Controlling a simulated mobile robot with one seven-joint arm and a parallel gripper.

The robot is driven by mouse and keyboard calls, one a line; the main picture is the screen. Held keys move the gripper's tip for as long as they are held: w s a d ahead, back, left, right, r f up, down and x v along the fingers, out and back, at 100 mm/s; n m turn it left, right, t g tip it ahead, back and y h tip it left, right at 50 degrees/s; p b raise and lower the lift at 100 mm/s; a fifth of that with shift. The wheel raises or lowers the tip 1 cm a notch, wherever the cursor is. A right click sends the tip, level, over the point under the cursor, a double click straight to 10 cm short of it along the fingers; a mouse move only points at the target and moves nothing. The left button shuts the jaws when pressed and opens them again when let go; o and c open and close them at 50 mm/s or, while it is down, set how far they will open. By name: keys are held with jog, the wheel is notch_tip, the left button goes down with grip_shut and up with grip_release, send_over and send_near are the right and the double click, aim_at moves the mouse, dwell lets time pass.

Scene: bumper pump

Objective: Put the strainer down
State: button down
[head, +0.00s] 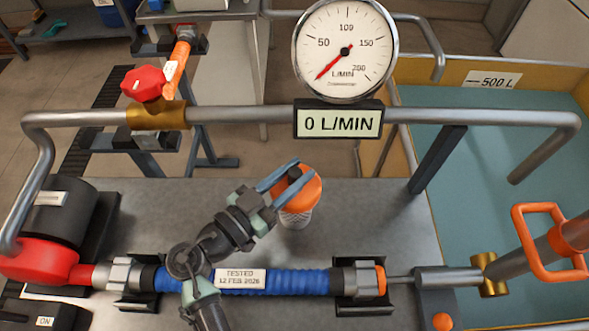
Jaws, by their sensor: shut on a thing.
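The strainer (297,216) has an orange top and a pale, mesh-like lower body. It is upright at the middle of the grey bench, behind the blue hose. My gripper (289,179) is shut on a dark knob on the strainer's orange top, with its blue-grey fingers on either side. My arm reaches over the hose from the front. I cannot tell whether the strainer's base touches the bench top.
The blue hose (300,282) with a "TESTED" tag lies across the front, held in clamps. A red pump (40,262) stands at left. A pipe with a gauge (345,50) reading 0 L/MIN runs behind. The grey bench (370,215) is clear right of the strainer.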

jog(key=c, duration=1.1)
grip_release()
jog(key=shift+f, duration=0.1)
jog(key=o, duration=0.5)
jog(key=shift+r, duration=0.25)
jog(key=b+v, duration=0.2)
jog(key=v, duration=1)
